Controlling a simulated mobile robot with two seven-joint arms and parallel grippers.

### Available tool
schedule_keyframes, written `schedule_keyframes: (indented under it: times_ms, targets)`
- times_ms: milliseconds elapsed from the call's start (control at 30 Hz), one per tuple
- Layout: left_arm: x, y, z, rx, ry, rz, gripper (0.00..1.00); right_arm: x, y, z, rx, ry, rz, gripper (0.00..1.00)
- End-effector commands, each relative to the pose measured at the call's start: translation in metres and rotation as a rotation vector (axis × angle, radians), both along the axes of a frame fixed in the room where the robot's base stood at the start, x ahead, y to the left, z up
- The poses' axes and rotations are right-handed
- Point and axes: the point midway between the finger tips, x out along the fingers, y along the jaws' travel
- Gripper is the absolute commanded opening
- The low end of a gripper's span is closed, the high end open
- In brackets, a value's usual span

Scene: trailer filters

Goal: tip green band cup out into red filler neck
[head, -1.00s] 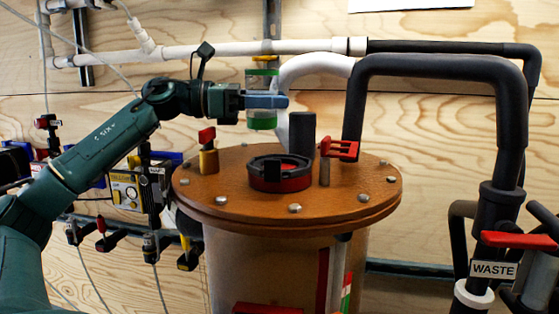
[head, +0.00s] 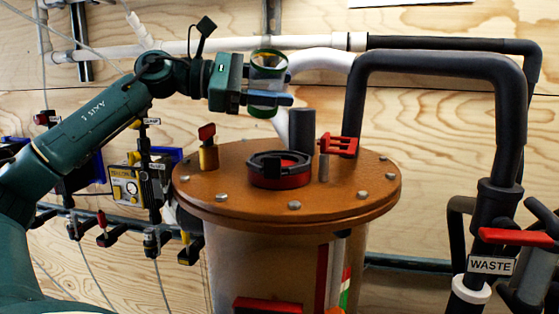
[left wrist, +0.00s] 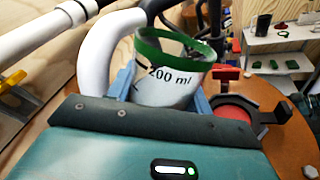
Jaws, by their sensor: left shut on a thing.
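The clear cup with green bands (head: 268,68) is held in the blue fingers of my left gripper (head: 284,99), up above the drum lid. In the left wrist view the cup (left wrist: 172,88) shows a green rim and "200 ml" print between the fingers (left wrist: 165,97). I cannot tell what is inside it. The red filler neck (head: 282,181), with a black ring on top, stands on the lid below the cup and apart from it. The neck (left wrist: 232,112) also shows right of the cup in the left wrist view. My right gripper is not in view.
The brown round lid (head: 225,190) carries bolts, a yellow fitting with a red handle (head: 208,150), a dark upright cylinder (head: 302,130) and a red clip (head: 340,145). A black pipe (head: 430,65) arches at right. A white pipe (head: 325,61) runs behind the cup.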

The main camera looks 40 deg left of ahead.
Motion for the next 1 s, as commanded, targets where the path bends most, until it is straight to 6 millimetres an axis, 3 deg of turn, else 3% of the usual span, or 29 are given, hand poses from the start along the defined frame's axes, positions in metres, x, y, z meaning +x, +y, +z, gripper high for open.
schedule_keyframes:
  times_ms: [1000]
  targets:
    - [-0.0029,-0.0045,-0.0020,0.135,-0.083,0.001,0.23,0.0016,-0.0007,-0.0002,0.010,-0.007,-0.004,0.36]
